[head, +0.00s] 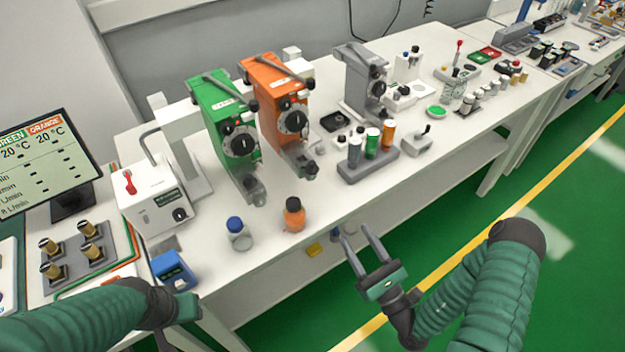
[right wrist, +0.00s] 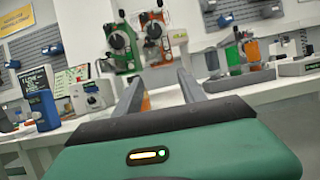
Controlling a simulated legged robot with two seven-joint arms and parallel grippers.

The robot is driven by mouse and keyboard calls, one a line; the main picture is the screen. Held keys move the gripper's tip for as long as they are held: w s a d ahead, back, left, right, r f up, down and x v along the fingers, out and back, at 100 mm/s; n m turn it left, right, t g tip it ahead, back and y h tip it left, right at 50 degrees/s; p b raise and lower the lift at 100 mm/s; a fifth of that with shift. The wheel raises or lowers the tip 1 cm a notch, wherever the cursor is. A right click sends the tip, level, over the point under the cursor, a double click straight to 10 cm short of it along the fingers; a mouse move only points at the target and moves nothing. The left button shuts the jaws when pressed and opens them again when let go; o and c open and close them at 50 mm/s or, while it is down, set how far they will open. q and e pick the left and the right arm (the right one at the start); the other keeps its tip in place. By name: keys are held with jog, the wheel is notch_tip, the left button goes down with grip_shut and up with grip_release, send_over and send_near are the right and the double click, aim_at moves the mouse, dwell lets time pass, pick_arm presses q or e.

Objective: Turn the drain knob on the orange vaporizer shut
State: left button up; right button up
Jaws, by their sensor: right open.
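The orange vaporizer (head: 268,98) stands upright on the white bench, right of the green vaporizer (head: 219,125). It has a black front dial (head: 293,122) and a grey lower block with small dark parts (head: 304,163); which is the drain knob, and how it is turned, I cannot tell. In the right wrist view the orange vaporizer (right wrist: 153,35) is ahead, beyond the fingers. My right gripper (head: 357,233) is open and empty, off the bench's front edge and apart from the vaporizer. My left gripper (head: 180,312) shows only partly at lower left, near a blue device.
A grey rack of cylinders (head: 368,167) is to the right, near a grey vaporizer (head: 362,85). The blue device (head: 174,271) and a monitor (head: 48,163) are left. Green floor lies in front.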

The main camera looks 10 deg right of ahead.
jog(key=w+a+r, duration=0.2)
jog(key=a+r, duration=0.1)
jog(key=a, duration=0.1)
jog(key=p, duration=0.1)
send_near(312, 179)
jog(key=a, duration=0.2)
jog(key=w+r, duration=0.1)
jog(key=w, duration=0.1)
jog(key=w+r, duration=0.1)
jog(key=w, duration=0.2)
jog(key=w+r+p, duration=0.1)
jog(key=w, duration=0.1)
jog(key=shift+w+d+r, duration=0.15)
jog(key=shift+d, duration=0.25)
jog(key=shift+w+a, duration=0.2)
jog(key=shift+a, duration=0.75)
jog(key=shift+c, duration=0.2)
jog(key=shift+s, duration=0.1)
jog(key=shift+c, duration=1.3)
jog(key=shift+d, duration=0.65)
jog(key=c, duration=0.7)
jog(key=shift+a, duration=0.25)
grip_shut()
pick_arm(q)
jog(key=a+r, duration=0.2)
jog(key=shift+s+a+r, duration=0.1)
jog(key=shift+s+a, duration=0.05)
jog(key=shift+a, duration=0.2)
